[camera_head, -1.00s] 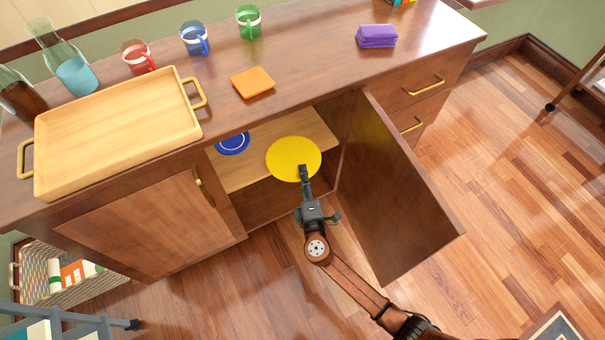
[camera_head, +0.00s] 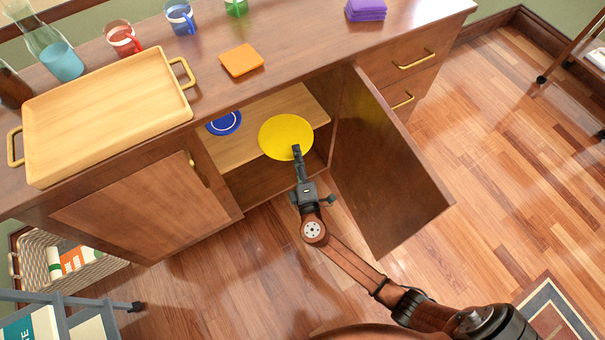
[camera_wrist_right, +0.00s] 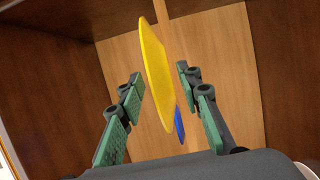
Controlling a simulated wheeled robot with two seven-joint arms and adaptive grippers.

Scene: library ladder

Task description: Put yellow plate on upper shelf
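The yellow plate (camera_head: 285,136) is over the near edge of the light wooden upper shelf (camera_head: 240,148) in the open cabinet. Whether it rests on the shelf I cannot tell. My right gripper (camera_head: 297,152) is at the plate's near rim. In the right wrist view the yellow plate (camera_wrist_right: 155,70) stands edge-on between the green-padded fingers of the right gripper (camera_wrist_right: 164,105), with a gap on each side, so the gripper is open around it. A blue plate (camera_head: 224,122) lies deeper on the shelf; it also shows in the wrist view (camera_wrist_right: 180,125). My left gripper is not in view.
The open cabinet door (camera_head: 385,165) stands to the right of my right arm. The closed door (camera_head: 135,210) is on the left. On the counter are a wooden tray (camera_head: 105,112), mugs, an orange square (camera_head: 242,60) and a purple stack (camera_head: 366,9).

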